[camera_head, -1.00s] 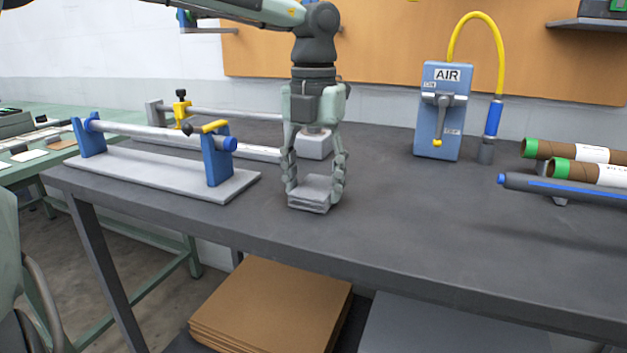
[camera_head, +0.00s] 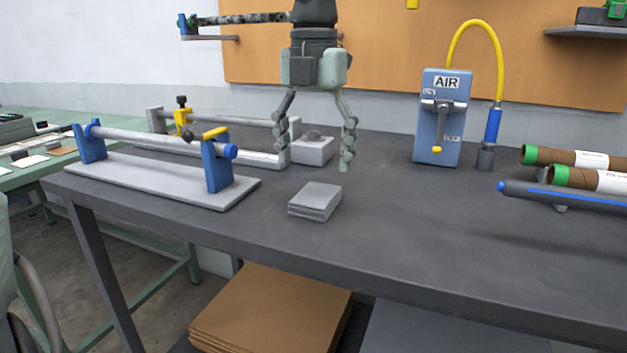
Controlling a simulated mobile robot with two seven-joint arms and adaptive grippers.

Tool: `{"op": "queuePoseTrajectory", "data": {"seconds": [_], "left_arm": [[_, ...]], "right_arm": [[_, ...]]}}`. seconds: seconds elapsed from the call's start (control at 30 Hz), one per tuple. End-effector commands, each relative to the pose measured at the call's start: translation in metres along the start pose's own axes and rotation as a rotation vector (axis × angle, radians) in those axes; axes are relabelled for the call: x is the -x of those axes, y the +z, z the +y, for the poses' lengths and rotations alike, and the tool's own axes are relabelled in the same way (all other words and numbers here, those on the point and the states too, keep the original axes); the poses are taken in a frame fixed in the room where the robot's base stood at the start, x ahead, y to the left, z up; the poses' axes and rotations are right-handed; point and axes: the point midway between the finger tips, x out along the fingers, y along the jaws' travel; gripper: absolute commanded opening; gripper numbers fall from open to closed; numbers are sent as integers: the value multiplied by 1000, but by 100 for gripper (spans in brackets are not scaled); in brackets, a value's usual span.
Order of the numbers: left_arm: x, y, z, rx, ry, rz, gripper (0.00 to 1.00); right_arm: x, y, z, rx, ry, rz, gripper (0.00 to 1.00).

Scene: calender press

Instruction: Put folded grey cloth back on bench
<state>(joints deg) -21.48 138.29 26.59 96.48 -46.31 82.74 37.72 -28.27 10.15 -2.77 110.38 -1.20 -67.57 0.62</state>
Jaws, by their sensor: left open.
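The folded grey cloth (camera_head: 315,200) lies flat on the dark grey bench (camera_head: 400,228), a little in from its front edge, with its folded layers showing at the front. My left gripper (camera_head: 314,160) is open and empty above and slightly behind the cloth, with its fingers pointing down and spread apart. The fingers appear clear of the cloth. My right gripper is not in view.
A roller stand (camera_head: 160,185) with blue posts is at the left of the bench. A grey block (camera_head: 313,152) sits behind the cloth. A blue AIR box (camera_head: 441,118) and brown tubes (camera_head: 578,157) are to the right. The bench right of the cloth is clear.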

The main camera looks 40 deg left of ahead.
Motion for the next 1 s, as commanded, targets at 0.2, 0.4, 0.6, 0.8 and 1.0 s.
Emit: {"op": "queuePoseTrajectory", "data": {"seconds": [0.2, 0.4, 0.6, 0.8, 1.0], "left_arm": [[44, 0, 0, 0, 1, -2, 76], [60, 0, 0, 0, 0, 2, 76], [62, 0, 0, -1, 0, 2, 76], [62, 0, 0, -1, 0, 2, 76], [62, 0, 0, -1, 0, 2, 76]], "right_arm": [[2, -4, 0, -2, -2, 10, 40], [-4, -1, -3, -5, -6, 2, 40], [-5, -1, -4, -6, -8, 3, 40], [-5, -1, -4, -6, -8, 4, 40], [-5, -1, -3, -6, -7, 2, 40]]}}
